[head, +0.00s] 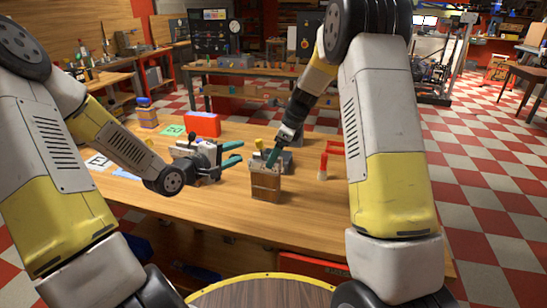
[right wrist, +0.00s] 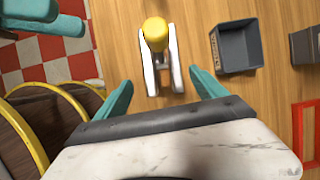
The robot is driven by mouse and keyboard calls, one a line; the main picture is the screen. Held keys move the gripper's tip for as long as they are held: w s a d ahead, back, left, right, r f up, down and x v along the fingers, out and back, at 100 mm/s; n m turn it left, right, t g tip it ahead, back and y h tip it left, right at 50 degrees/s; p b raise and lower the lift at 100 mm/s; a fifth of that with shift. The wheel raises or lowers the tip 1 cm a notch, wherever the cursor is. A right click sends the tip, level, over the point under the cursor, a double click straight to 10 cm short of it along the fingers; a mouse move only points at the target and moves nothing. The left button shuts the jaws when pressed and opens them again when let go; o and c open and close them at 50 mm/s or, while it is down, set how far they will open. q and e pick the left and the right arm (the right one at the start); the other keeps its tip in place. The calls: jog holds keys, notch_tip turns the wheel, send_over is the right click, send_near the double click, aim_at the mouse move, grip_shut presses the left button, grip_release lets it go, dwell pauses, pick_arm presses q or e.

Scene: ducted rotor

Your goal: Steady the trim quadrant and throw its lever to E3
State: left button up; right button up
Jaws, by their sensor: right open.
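The trim quadrant (head: 265,184) is a wooden block with a pale metal top, standing near the table's front edge. Its lever has a yellow knob (head: 258,143). In the right wrist view the yellow knob (right wrist: 155,32) stands over two pale side plates (right wrist: 149,75). My right gripper (right wrist: 160,92) is open, its teal fingers spread below the knob and plates in the picture, with nothing between them. My left gripper (head: 237,153) is open and empty, pointing right, left of the quadrant and apart from it. Its teal fingers also show at the right wrist view's top left. Position marks are unreadable.
A grey bin (right wrist: 237,48) stands close by the quadrant. A red-topped cylinder (head: 322,167) and a red frame (head: 335,147) are to the right. The table front is clear.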

aim_at(266, 172)
jog(key=shift+w+a+f+m, duration=0.2)
jog(key=shift+f, duration=0.3)
jog(key=shift+w+a+f+m, duration=0.15)
jog(key=shift+w+f+m, duration=0.05)
jog(key=shift+f, duration=0.3)
jog(key=x, duration=0.7)
jog(key=shift+a+f, duration=0.1)
jog(key=shift+f, duration=0.2)
grip_shut()
